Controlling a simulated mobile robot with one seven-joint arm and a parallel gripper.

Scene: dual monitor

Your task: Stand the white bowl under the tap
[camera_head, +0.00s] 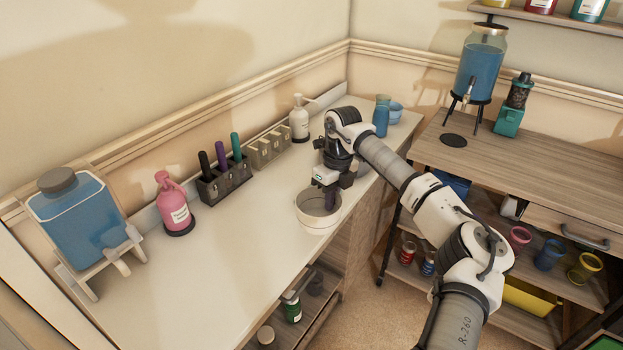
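The white bowl (311,219) is at the front edge of the white counter, upright; I cannot tell whether it rests there or is slightly raised. My gripper (330,200) points down at the bowl, its fingers reaching to its mouth near the right rim. Whether the fingers are closed on the rim is too small to tell. The tap (468,92) is on a glass dispenser (480,68) of blue liquid, on a black stand on the wooden table at the right. A flat black disc (453,140) lies on that table, in front of the dispenser.
A teal grinder (512,108) stands right of the dispenser. A gap separates counter and wooden table (540,170).

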